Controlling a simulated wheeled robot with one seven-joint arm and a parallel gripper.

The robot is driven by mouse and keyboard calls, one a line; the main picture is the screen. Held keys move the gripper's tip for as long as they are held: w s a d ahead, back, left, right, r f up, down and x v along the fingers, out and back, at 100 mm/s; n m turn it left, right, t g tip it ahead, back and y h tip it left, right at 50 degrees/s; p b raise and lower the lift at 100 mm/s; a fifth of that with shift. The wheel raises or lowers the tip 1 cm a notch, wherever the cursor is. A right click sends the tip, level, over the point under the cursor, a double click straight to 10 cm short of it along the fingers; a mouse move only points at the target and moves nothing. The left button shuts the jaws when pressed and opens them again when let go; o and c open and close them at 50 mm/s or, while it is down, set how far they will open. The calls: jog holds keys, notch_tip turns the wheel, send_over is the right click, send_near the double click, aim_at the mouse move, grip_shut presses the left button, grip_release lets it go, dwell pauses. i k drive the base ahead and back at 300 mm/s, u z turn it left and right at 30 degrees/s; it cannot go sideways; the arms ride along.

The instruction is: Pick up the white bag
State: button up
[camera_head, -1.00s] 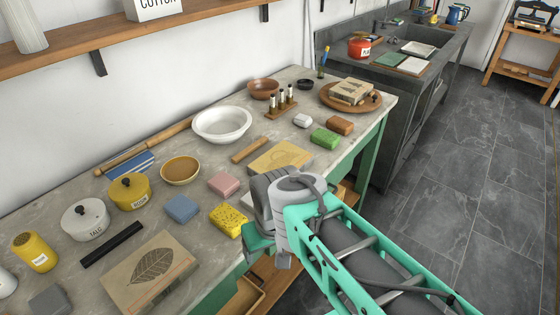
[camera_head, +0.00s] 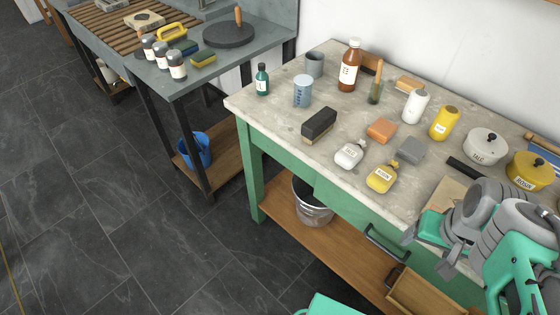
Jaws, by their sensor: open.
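The white bag (camera_head: 349,155) is small, with a short neck and a printed label too small to read surely. It stands near the front edge of the stone-topped table (camera_head: 285,120), just left of a yellow bag (camera_head: 382,178) labelled rosin. My gripper (camera_head: 428,248) is at the lower right, over the table's front edge, open, with nothing seen between its fingers. It is apart from the white bag, to its right and nearer to me. The white bag is unobstructed in this view.
A black block (camera_head: 318,126), an orange block (camera_head: 382,130) and a grey block (camera_head: 411,150) lie around the bags. Behind stand a white bottle (camera_head: 415,107) and a yellow bottle (camera_head: 444,123). Floor (camera_head: 130,215) is clear at left.

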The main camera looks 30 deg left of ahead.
aim_at(350, 155)
jog(key=u, duration=0.8)
jog(key=k, duration=0.4)
jog(key=u, duration=1.2)
jog(key=i, duration=1.55)
